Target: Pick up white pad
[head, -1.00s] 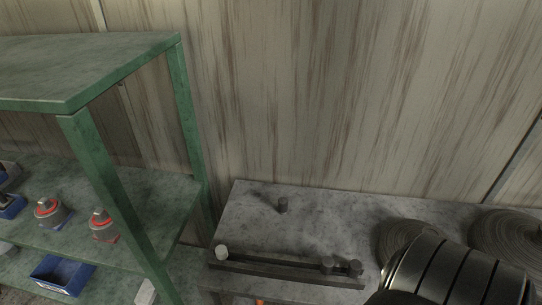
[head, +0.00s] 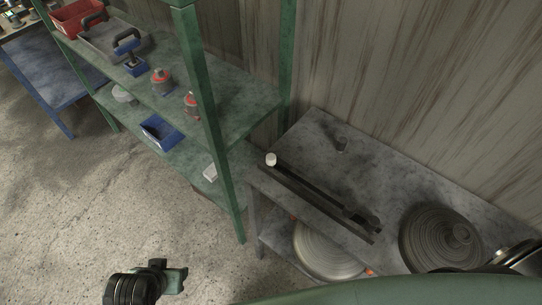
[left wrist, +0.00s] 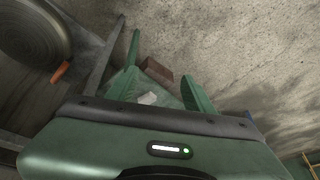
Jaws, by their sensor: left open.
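A small white block-like pad (head: 209,172) lies on the lower board of the green shelf (head: 215,130), near its right front post. My left gripper (head: 176,279) is at the bottom left of the head view, over the floor, well apart from the shelf and pad. It is open and holds nothing I can see. My right gripper is not in view.
A grey table (head: 310,150) stands right of the shelf, with a dark rail (head: 318,197), a small white cylinder (head: 270,159) and a ridged disc (head: 440,238). A blue table (head: 50,85) stands far left. The floor in front is clear.

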